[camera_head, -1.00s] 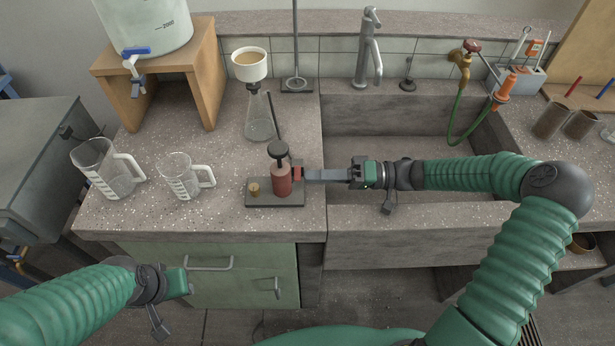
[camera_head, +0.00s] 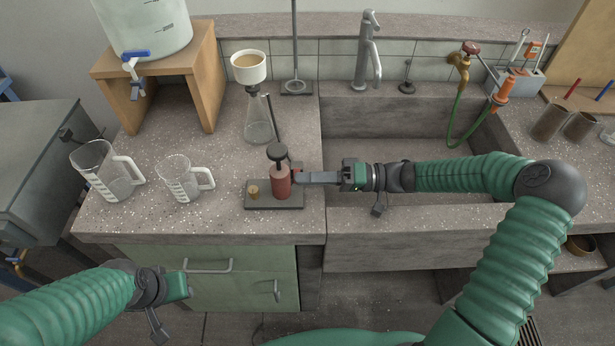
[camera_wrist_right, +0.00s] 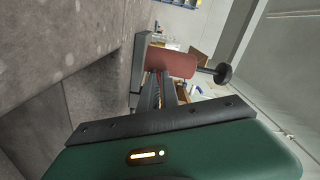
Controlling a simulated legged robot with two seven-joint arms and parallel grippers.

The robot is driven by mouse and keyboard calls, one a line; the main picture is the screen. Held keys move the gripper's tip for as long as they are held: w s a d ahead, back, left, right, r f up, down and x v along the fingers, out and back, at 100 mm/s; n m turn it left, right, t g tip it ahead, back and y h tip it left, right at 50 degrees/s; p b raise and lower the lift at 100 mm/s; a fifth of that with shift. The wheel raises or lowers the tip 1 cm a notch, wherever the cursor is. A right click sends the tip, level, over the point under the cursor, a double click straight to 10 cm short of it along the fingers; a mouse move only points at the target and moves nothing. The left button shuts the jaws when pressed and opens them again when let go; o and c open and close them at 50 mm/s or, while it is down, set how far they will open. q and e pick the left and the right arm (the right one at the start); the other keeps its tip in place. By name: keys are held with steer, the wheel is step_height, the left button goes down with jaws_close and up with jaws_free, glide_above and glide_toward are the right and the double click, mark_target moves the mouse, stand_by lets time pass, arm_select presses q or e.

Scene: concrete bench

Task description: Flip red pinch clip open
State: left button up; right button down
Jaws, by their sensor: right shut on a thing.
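A small stand (camera_head: 290,201) on the bench holds a dark red cylinder (camera_head: 280,184) with a black round knob on top. The red pinch clip (camera_head: 297,171) shows only as a small red patch at the cylinder's right side, mostly hidden by my fingers. My right gripper (camera_head: 299,178) reaches in from the right and is shut on the clip beside the cylinder. In the right wrist view the fingers (camera_wrist_right: 166,92) point at the red cylinder (camera_wrist_right: 172,63); the clip is not clear there. My left gripper (camera_head: 182,284) hangs in front of the green cabinet, its jaws unclear.
Two glass measuring jugs (camera_head: 105,172) (camera_head: 182,182) stand left of the stand. A flask with a white funnel (camera_head: 258,118) and a dark rod (camera_head: 271,118) stand behind it. The sink (camera_head: 400,130) lies to the right, under my right arm.

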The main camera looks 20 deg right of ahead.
steer(key=m+p, duration=0.2)
steer(key=p, duration=0.1)
steer(key=r+m+p, duration=0.1)
steer(key=m+p, duration=0.1)
steer(key=p, duration=0.1)
steer(key=m+p, duration=0.2)
steer(key=p, duration=0.1)
steer(key=shift+s+r+m, duration=0.15)
steer(key=shift+r+m, duration=0.2)
steer(key=shift+m, duration=0.05)
steer(key=shift+r+m+p, duration=0.1)
steer(key=shift+m+p, duration=1.5)
steer(key=c, duration=1.9)
jaws_free()
steer(key=shift+w, duration=0.25)
steer(key=shift+d, duration=0.1)
